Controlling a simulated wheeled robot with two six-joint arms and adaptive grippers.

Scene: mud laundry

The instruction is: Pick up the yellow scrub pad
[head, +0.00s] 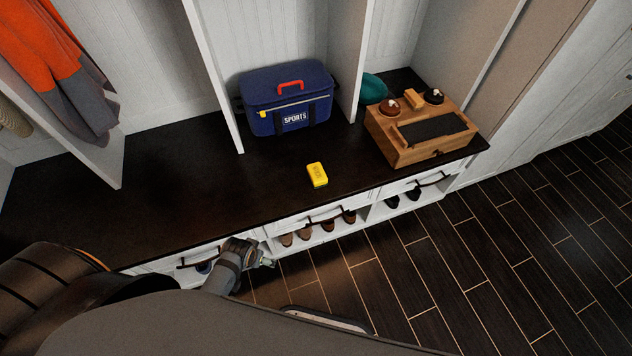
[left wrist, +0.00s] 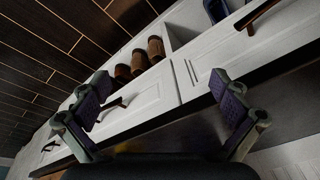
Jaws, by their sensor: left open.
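The yellow scrub pad (head: 317,174) lies on the dark bench top (head: 180,172), close to its front edge, in the head view. It is small and block-shaped with dark markings on top. Nothing touches it. My left gripper (head: 264,262) is low in front of the bench, left of the pad and nearer to me, apart from it. The left wrist view shows its two fingers (left wrist: 163,100) spread wide with nothing between them, facing the white drawer fronts. I cannot make out the pad clearly in that view. My right gripper is not in view.
A blue sports bag (head: 287,98) stands behind the pad. A wooden shoe-care box (head: 420,131) stands to its right, with a teal item (head: 373,88) behind. White drawers with dark handles (head: 325,214) and shoe cubbies (head: 310,234) line the bench front. The bench left of the pad is clear.

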